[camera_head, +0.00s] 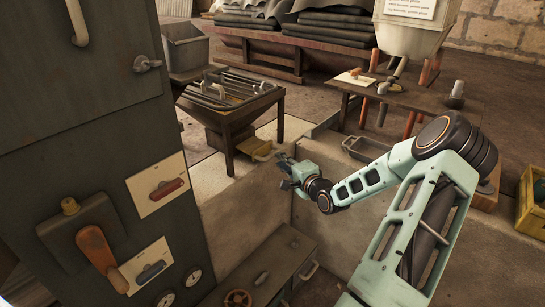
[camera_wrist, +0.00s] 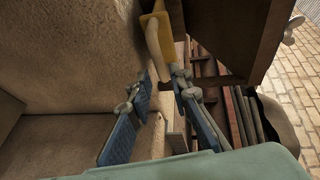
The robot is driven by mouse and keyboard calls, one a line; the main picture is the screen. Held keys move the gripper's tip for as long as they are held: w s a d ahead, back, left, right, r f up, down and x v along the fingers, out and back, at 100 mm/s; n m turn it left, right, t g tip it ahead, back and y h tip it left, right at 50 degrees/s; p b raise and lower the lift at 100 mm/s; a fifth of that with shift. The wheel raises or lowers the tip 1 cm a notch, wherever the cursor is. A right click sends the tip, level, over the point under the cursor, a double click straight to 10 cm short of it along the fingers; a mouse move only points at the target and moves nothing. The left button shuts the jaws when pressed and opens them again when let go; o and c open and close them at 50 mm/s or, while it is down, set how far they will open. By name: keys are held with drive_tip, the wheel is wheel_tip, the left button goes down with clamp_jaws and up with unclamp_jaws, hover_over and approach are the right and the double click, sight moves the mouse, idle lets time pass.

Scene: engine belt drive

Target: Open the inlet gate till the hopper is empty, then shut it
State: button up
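My gripper (camera_head: 284,172) is in front of the low pale wall in the head view. In the wrist view its two blue-padded fingers (camera_wrist: 160,92) are apart with nothing between them. Just beyond the fingertips is a yellow plate with a pale bar handle (camera_wrist: 153,45); a yellow piece also shows under the slatted stand in the head view (camera_head: 262,151). I cannot tell whether this is the inlet gate. A pale hopper (camera_head: 408,38) with a label and a spout hangs at the upper right. Its inside is hidden, so its fill cannot be told.
A dark stand (camera_head: 233,121) with slats on top is just behind my gripper. A dark cabinet with an orange-handled lever (camera_head: 95,252) fills the left. A wooden table (camera_head: 415,96) stands under the hopper. A low bench (camera_head: 262,262) is below my gripper. A yellow crate (camera_head: 533,205) is at right.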

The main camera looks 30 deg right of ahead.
sight(273, 154)
drive_tip(key=w, duration=0.2)
drive_tip(key=w+f, duration=0.1)
drive_tip(key=w, duration=0.1)
drive_tip(key=w+b, duration=0.1)
drive_tip(key=w, duration=0.2)
drive_tip(key=shift+d+f, duration=0.2)
drive_tip(key=shift+d, duration=0.05)
clamp_jaws()
